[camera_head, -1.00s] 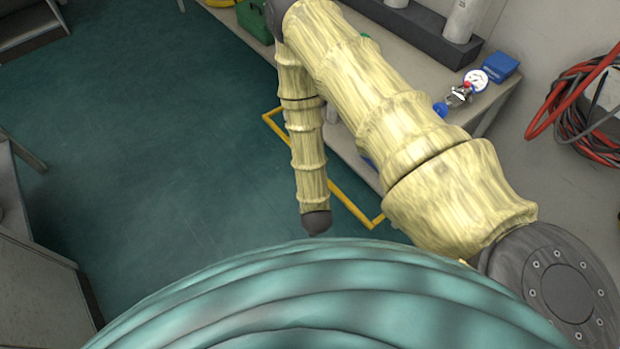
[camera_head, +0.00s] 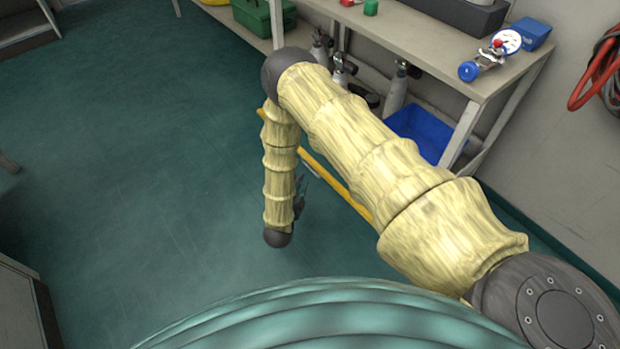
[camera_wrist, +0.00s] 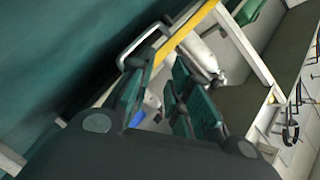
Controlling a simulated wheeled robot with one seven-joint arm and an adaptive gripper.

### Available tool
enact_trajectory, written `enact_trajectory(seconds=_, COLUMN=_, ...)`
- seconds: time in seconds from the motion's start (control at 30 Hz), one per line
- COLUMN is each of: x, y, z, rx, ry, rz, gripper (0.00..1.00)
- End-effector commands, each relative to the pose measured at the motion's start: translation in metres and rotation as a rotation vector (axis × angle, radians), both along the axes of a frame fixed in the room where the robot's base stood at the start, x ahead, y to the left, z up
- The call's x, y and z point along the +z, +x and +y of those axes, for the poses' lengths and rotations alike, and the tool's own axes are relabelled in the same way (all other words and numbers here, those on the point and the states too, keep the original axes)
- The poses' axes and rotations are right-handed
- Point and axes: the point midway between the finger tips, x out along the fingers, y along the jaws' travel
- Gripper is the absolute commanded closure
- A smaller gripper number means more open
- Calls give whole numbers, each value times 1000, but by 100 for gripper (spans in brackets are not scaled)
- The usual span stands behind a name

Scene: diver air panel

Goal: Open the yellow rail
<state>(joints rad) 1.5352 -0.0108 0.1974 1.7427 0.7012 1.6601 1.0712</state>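The yellow rail (camera_head: 338,182) runs diagonally in front of the workbench in the head view, partly hidden behind my arm. In the wrist view the yellow rail (camera_wrist: 188,32) runs from the top down toward the gap between my fingers. A pale metal handle-like loop (camera_wrist: 137,38) sits beside it, near the left finger. My gripper (camera_wrist: 160,88) is open, its two dark fingers with green pads apart, with nothing clearly held. Whether a finger touches the rail or loop I cannot tell. In the head view my gripper (camera_head: 301,192) is mostly hidden behind my forearm.
The grey workbench (camera_head: 425,45) stands behind the rail, with cylinders and a blue bin (camera_head: 420,132) beneath it. A gauge with a blue knob (camera_head: 490,58) and a blue box (camera_head: 531,33) sit on top. A green box (camera_head: 262,15) is upper left. The green floor at left is clear.

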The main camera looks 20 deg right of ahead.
Motion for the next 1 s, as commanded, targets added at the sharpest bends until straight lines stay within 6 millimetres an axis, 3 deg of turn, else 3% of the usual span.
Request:
enact_trajectory(seconds=0.03, x=-20, y=4, z=0, rx=-26, ry=6, rz=-45, gripper=81)
enact_trajectory(seconds=0.4, x=-66, y=23, z=-2, rx=-198, ry=46, rz=-379, gripper=81)
enact_trajectory(seconds=0.77, x=-77, y=27, z=-2, rx=-263, ry=53, rz=-525, gripper=81)
enact_trajectory(seconds=1.0, x=-75, y=41, z=-20, rx=-265, ry=51, rz=-528, gripper=81)
